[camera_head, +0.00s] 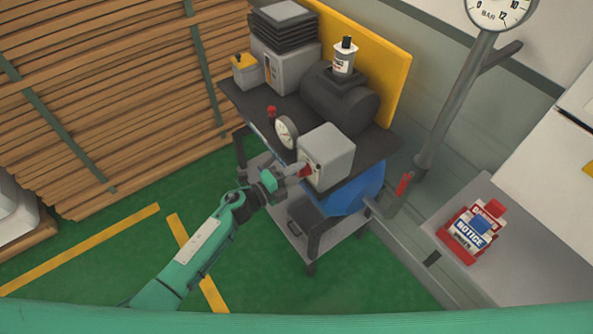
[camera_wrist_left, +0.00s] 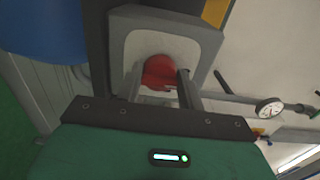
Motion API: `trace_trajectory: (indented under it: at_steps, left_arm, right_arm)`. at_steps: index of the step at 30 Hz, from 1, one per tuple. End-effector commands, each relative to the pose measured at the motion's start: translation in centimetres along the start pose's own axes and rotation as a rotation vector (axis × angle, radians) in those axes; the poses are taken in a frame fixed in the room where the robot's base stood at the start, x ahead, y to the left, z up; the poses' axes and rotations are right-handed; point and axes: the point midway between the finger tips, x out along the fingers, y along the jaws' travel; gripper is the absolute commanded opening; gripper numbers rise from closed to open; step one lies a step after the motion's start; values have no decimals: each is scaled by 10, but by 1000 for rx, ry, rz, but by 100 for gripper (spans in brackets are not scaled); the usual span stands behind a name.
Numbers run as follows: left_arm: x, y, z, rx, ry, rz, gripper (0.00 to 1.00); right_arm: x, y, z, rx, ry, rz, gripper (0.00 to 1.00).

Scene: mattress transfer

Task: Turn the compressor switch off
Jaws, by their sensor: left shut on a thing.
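The compressor stands on a dark-topped cart, with a grey switch box (camera_head: 330,155) at its front corner. The red switch knob (camera_head: 306,170) is on the face of that box; it also shows in the left wrist view (camera_wrist_left: 160,72). My left gripper (camera_head: 297,173) reaches the knob from the left. In the left wrist view its two fingers (camera_wrist_left: 161,90) stand on either side of the knob and are shut on it. The fingers hide part of the knob and its markings. My right gripper is in neither view.
A round gauge (camera_head: 286,132) and a small red part (camera_head: 271,113) sit close beside the switch box. A red-handled pipe valve (camera_head: 404,184) is to the right. Notice cards (camera_head: 473,230) lie on a grey surface. Green floor (camera_head: 370,285) is open in front.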

Motion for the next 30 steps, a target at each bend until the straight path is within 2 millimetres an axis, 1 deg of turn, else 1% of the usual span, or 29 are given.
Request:
trace_trajectory:
  at_steps: [13,14,15,17,26,30]
  left_arm:
    - [0,0,1,-11,-3,0,15]
    - [0,0,1,-11,-3,0,42]
    - [0,0,1,-11,-3,0,50]
    - [0,0,1,-11,-2,0,60]
    - [-1,0,0,-10,-1,0,60]
    - [-12,2,0,-10,-1,1,60]
  right_arm:
    - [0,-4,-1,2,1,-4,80]
    - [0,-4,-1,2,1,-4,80]
    - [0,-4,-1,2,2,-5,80]
    - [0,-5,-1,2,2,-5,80]
    - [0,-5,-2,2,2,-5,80]
    - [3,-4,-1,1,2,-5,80]
